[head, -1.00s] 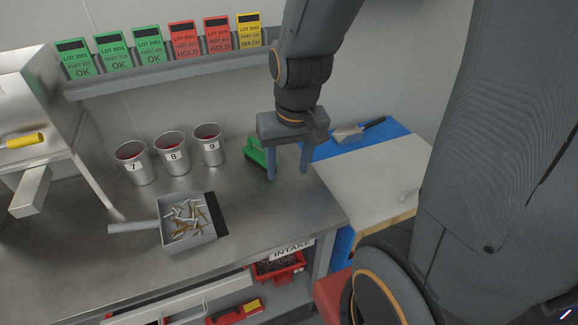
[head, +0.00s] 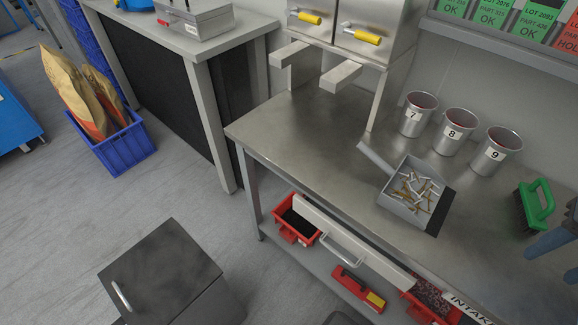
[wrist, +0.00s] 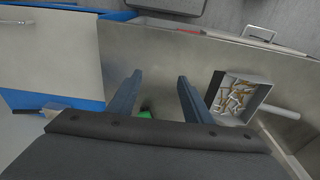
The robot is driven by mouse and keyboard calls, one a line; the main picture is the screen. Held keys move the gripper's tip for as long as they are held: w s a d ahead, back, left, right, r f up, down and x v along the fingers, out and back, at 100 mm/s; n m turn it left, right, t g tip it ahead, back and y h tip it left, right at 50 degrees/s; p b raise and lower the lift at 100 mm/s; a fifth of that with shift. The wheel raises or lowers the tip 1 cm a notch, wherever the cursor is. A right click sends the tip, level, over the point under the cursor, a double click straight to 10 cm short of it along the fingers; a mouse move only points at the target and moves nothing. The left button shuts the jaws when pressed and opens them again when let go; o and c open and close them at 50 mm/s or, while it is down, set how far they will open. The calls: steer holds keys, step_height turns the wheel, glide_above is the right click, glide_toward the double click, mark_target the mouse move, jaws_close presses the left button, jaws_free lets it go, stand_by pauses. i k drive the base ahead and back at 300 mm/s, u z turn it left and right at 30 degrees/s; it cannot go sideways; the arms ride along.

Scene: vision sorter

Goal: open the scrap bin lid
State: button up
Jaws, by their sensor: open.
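A dark grey box with a flat lid (head: 160,262), which looks like the scrap bin, stands on the floor at the lower left of the head view. The lid looks shut and has a pale bar handle (head: 120,296) near its left edge. My gripper (wrist: 158,80) is open and empty over the steel bench, far to the right of the bin. In the head view only part of it shows at the right edge, beside a green-handled brush. I cannot make out the bin in the wrist view.
The steel bench (head: 300,130) carries a scoop of metal pins (head: 413,210) and three numbered cups (head: 457,130). A partly pulled-out drawer (head: 345,240) and red bins sit below. A blue crate (head: 115,145) holds paper sacks. Open floor lies between crate and bin.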

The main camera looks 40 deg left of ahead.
mark_target(153, 283)
steer(key=u, duration=0.05)
steer(key=k, duration=0.5)
steer(key=u, duration=1.8)
steer(key=i, duration=0.3)
steer(key=u, duration=1.1)
steer(key=k, duration=0.5)
steer(key=u, duration=0.75)
steer(key=i, duration=0.8)
steer(key=z, duration=0.7)
